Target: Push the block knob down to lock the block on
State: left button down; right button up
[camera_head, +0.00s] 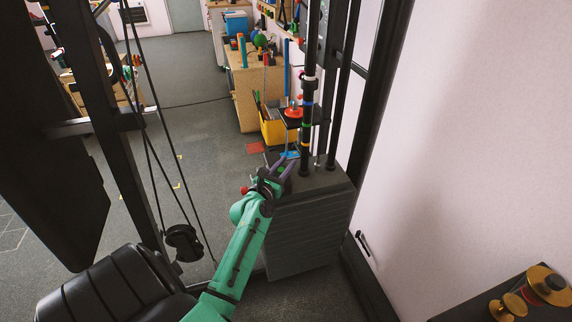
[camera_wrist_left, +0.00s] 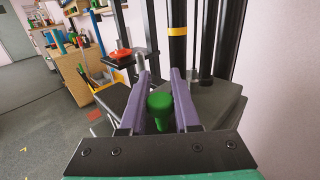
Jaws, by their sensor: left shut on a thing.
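A green knob (camera_wrist_left: 160,103) with a rounded head stands between the two purple fingers of my left gripper (camera_wrist_left: 161,78) in the left wrist view. My left gripper is shut on this knob, low between the fingers. In the head view, the gripper (camera_head: 286,161) is at the near left top edge of the dark weight stack (camera_head: 312,222), where a bit of green shows between the fingers. The stack's top (camera_wrist_left: 215,102) also shows in the left wrist view. The knob's lower end and the block under it are hard to make out. My right gripper is not in view.
Black upright rods (camera_head: 307,90) rise from the stack close beside the gripper. A red disc (camera_head: 292,112) sits on a black plate beyond it. Cables and a pulley (camera_head: 184,242) hang at left, near a black padded seat (camera_head: 105,292). A white wall (camera_head: 450,150) bounds the right.

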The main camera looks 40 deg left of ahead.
pick_arm(q)
jog(key=shift+f, duration=0.1)
dwell(0.8)
jog(key=shift+f, duration=0.55)
jog(key=c, duration=0.6)
grip_release()
jog(key=s+d+b, duration=0.2)
jog(key=s+b, duration=0.1)
jog(key=s, duration=1.1)
jog(key=shift+s+d, duration=0.15)
jog(key=shift+d, duration=0.15)
jog(key=shift+f, duration=0.1)
